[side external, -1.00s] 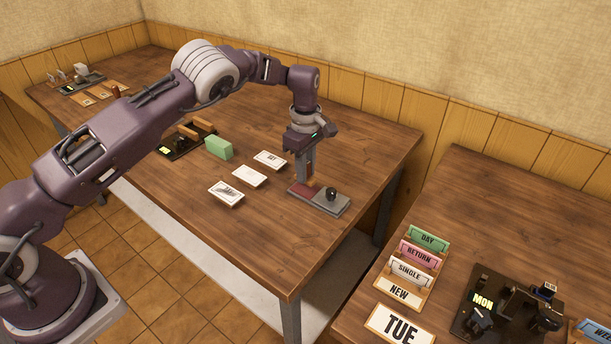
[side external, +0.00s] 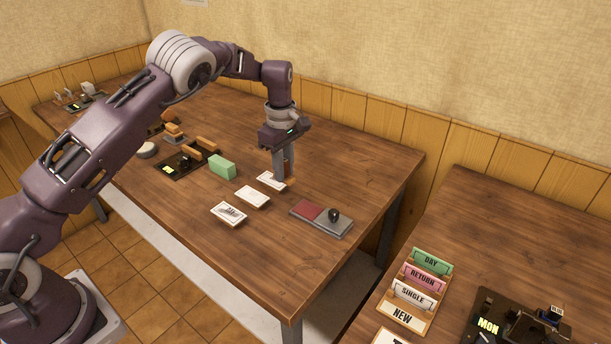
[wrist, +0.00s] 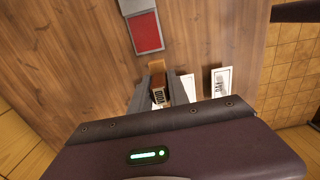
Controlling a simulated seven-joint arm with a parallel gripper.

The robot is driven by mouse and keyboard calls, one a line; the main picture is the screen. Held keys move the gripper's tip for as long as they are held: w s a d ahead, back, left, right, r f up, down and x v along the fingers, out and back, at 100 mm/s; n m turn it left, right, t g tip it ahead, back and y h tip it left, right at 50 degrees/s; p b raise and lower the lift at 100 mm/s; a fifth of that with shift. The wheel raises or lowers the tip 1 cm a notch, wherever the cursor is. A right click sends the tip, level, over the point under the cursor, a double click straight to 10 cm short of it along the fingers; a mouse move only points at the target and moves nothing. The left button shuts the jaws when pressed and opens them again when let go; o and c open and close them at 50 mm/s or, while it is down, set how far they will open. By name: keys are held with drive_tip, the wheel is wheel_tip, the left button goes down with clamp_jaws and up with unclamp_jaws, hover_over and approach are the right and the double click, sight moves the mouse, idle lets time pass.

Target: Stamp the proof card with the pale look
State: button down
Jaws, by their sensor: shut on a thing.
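My gripper (side external: 284,176) is shut on a brown wooden stamp (side external: 288,168), low over the back card (side external: 270,180) of a row of white cards. I cannot tell whether the stamp touches it. The middle card (side external: 252,197) and the front card (side external: 228,213), which has dark print, lie towards the table's front edge. Which one is the proof card I cannot tell. The red ink pad (side external: 308,210) lies open to the right of the cards.
A green block (side external: 222,167) stands left of the cards. A black tray (side external: 175,170) with wooden-handled stamps is further left. The table's right end is clear.

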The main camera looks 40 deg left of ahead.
hover_over(252, 195)
drive_tip(key=shift+f, duration=2.65)
drive_tip(key=shift+f, duration=0.5)
wheel_tip(252, 195, up, 7)
drive_tip(key=shift+d, duration=0.1)
idle(0.4)
